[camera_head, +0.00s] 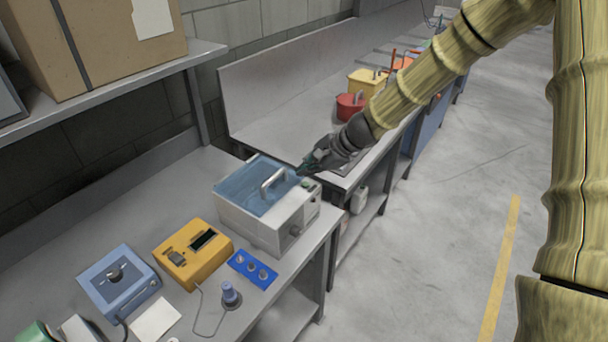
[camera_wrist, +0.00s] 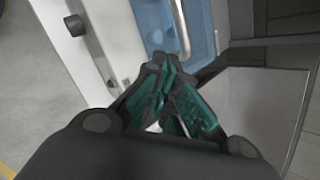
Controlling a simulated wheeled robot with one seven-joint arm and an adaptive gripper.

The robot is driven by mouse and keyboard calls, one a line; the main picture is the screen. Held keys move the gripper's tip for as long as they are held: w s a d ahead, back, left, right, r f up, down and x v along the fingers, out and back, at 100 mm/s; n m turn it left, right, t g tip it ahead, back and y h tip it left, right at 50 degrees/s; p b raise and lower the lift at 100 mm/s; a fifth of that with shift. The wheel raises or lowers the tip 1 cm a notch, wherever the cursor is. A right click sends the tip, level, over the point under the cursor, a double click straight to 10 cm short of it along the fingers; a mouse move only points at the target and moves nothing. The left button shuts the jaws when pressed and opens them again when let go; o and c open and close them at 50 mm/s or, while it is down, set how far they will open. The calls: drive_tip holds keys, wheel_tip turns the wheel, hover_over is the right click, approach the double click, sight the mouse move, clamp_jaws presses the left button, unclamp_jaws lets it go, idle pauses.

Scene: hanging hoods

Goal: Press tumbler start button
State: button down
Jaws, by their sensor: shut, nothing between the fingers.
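The tumbler (camera_head: 262,225) is a white box with a clear blue lid and a metal handle, standing at the right end of the near bench. A small dark green button (camera_head: 306,184) shows on its right-hand panel, close to my gripper (camera_head: 306,168). My gripper, with teal finger pads (camera_wrist: 165,95), is shut and empty beside the tumbler's upper edge. Whether it touches the panel I cannot tell.
A yellow device (camera_head: 193,255), a blue device (camera_head: 118,280) and a blue plate with knobs (camera_head: 252,269) stand left of the tumbler. A second bench with a red pot (camera_head: 350,106) and a yellow box (camera_head: 366,82) lies behind. The floor at right is clear.

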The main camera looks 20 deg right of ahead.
wheel_tip(320, 180, up, 5)
hover_over(296, 182)
drive_tip(key=s+d, duration=0.2)
drive_tip(key=shift+w+d+f+m+t+y, duration=0.1)
drive_tip(key=shift+w+f+m+t+y, duration=0.1)
drive_tip(key=shift+m+t+y, duration=0.15)
wheel_tip(296, 182, down, 9)
drive_tip(key=b, duration=0.6)
drive_tip(key=shift+r+b, duration=0.1)
drive_tip(key=shift+b, duration=0.3)
idle(0.7)
drive_tip(key=shift+f+b, duration=0.4)
drive_tip(key=shift+f+b, duration=0.3)
drive_tip(key=shift+f, duration=0.1)
idle(1.0)
drive_tip(key=shift+r, duration=0.1)
drive_tip(key=shift+r+p, duration=0.7)
drive_tip(key=shift+r, duration=0.05)
